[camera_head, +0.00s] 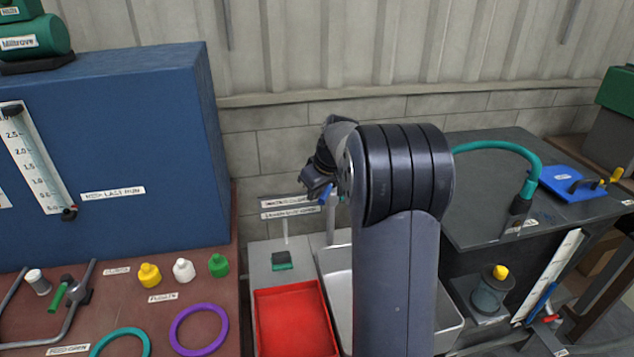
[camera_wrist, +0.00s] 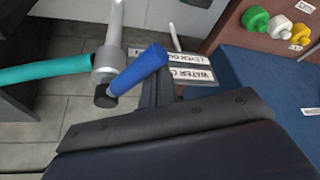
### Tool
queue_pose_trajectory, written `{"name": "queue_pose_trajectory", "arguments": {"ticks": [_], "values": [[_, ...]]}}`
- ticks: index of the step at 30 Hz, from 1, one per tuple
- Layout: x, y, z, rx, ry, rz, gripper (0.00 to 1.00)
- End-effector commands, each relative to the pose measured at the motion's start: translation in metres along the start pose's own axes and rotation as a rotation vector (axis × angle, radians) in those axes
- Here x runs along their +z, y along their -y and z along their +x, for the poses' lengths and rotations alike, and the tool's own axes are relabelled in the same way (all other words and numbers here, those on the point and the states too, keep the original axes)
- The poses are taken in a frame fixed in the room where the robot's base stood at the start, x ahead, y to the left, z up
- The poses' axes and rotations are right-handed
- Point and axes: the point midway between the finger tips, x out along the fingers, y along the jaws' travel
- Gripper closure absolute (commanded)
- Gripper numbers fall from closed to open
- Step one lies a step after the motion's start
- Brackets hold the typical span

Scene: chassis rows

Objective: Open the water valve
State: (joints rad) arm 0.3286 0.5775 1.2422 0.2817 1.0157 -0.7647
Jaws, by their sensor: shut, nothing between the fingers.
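The water valve shows in the wrist view as a grey metal pipe (camera_wrist: 108,60) with a blue lever handle (camera_wrist: 138,70) slanting up to the right from a black pivot. A bit of the blue lever (camera_head: 326,194) also shows in the head view, by my gripper. My gripper (camera_head: 316,184) is shut and empty. Its dark fingers (camera_wrist: 158,90) lie right beside the lever in the wrist view; I cannot tell whether they touch it. My arm hides most of the valve in the head view.
A teal hose (camera_wrist: 40,70) runs to the pipe. A red tray (camera_head: 292,322) and a metal basin (camera_head: 338,290) lie below my arm. A blue cabinet (camera_head: 120,150) stands left, with caps and rings before it. A dark bench (camera_head: 480,200) is right.

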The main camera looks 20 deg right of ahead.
Motion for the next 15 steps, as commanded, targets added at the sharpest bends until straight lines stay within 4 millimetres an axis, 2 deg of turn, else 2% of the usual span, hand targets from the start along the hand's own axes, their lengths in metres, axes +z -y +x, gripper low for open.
{"name": "queue_pose_trajectory", "arguments": {"ticks": [5, 15], "values": [[-0.003, 0.0, -0.006, 0.0, 0.0, 0.0, 1.0], [-0.017, 0.0, -0.038, 0.0, 0.0, 0.0, 1.0]]}}
